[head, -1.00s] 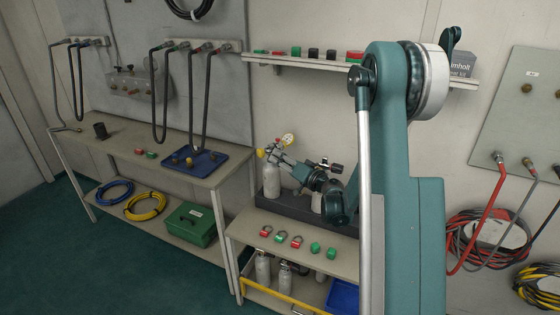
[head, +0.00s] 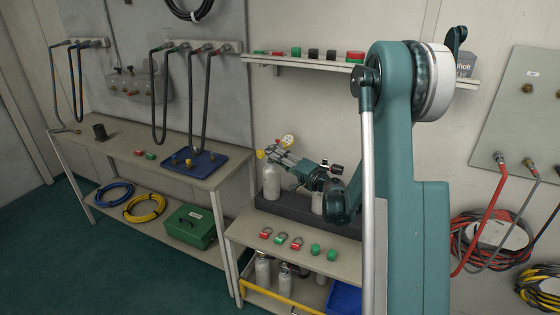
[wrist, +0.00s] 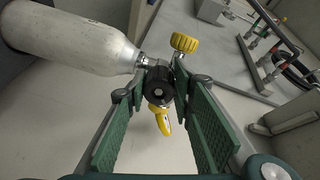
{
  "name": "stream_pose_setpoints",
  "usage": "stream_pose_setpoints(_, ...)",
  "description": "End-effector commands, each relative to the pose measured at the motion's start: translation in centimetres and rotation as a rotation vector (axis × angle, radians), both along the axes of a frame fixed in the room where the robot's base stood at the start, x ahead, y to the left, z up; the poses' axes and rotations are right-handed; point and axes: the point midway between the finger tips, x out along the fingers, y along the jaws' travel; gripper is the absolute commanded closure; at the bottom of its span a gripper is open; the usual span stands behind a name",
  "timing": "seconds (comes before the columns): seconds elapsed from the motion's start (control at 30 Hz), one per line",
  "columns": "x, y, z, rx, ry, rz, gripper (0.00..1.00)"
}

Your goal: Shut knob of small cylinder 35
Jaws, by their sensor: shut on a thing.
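A small grey-white cylinder (head: 271,182) stands upright at the left end of the dark rack on the middle bench. In the wrist view its body (wrist: 70,38) comes in from the upper left, with no readable number. Its valve has a black round part (wrist: 160,87), a yellow ribbed knob (wrist: 184,44) and a yellow tapered piece (wrist: 162,119). My gripper (wrist: 160,90) has its green ribbed fingers on both sides of the black round part and is shut on it. In the head view my gripper (head: 276,157) is at the cylinder's top, its contact too small to see.
The dark rack (head: 300,213) holds another cylinder (head: 317,203) close to my wrist. Red and green fittings (head: 281,238) lie along the bench front. A blue tray (head: 205,160) is on the left bench. A shelf (head: 290,63) with small parts hangs above.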

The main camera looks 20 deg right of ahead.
Motion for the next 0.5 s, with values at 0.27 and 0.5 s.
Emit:
stream_pose_setpoints(0.27, 0.0, 0.01, 0.0, 0.0, 0.0, 0.0, 0.88)
stream_pose_setpoints(0.5, 0.0, 0.0, 0.0, -0.001, 0.0, 0.0, 0.6)
